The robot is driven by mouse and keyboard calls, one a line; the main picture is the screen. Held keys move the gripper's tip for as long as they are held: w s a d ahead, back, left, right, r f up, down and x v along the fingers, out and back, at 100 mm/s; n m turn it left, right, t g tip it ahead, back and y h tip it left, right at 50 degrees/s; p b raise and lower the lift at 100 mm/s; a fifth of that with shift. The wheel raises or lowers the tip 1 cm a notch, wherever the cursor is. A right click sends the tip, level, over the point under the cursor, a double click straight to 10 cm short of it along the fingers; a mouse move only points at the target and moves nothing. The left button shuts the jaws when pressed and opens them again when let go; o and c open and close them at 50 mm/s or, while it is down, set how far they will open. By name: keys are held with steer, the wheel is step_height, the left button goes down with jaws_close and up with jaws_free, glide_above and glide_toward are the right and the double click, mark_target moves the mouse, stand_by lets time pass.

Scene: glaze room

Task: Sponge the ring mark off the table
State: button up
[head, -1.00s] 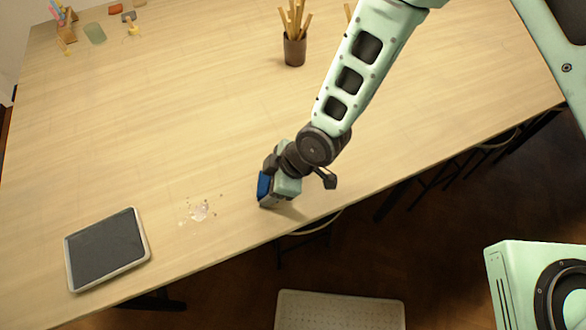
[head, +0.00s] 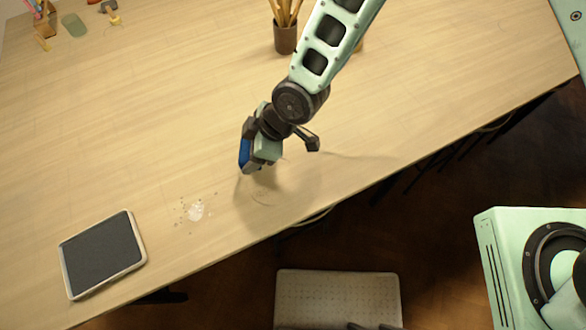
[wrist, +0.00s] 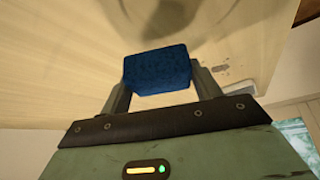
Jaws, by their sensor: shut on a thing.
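My gripper (head: 247,158) is shut on a blue sponge (wrist: 158,69), which sits between both fingers in the wrist view. In the head view the sponge (head: 244,155) looks raised above the table (head: 150,130), with a shadow below and beside it. A faint ring mark (head: 264,198) lies on the wood near the table's front edge, just below and right of the sponge in the picture. A faint curved line, perhaps the same mark, shows at the top of the wrist view (wrist: 176,12).
A pale splatter with specks (head: 195,210) lies left of the mark. A dark tablet-like tray (head: 102,253) lies at the front left. A brown pot of tools (head: 285,38) stands farther back. Small items, including a green one (head: 74,25), are at the far left.

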steer(key=shift+r+p, duration=1.05)
steer(key=shift+r, duration=1.25)
